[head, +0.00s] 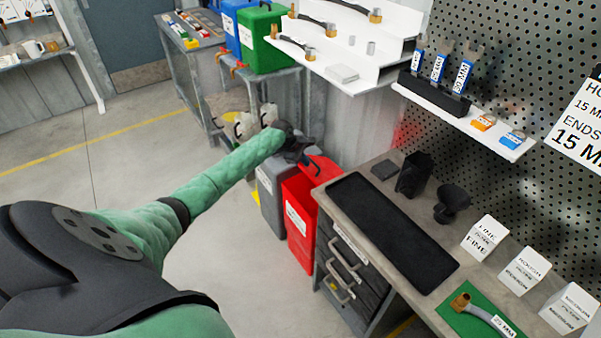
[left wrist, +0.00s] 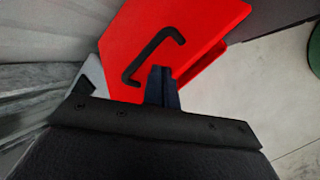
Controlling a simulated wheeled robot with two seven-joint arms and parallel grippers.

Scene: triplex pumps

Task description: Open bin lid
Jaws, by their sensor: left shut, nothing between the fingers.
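The red bin (head: 300,220) stands on the floor beside the grey drawer unit, with a white label on its front. Its red lid (head: 325,172) is partly hidden by my left gripper (head: 308,158). In the left wrist view the lid (left wrist: 205,25) shows a bent black handle (left wrist: 150,55). My left gripper's fingers (left wrist: 162,80) are shut and empty, over the lid close to the handle; I cannot tell whether they touch it. I cannot tell whether the lid is fully closed. My right gripper is out of view.
A grey bin (head: 270,197) stands directly left of the red one. The workbench (head: 395,165) with a black mat (head: 390,225) and drawers (head: 345,270) is close on the right. A table with green and blue bins (head: 262,45) is behind. The floor in front is clear.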

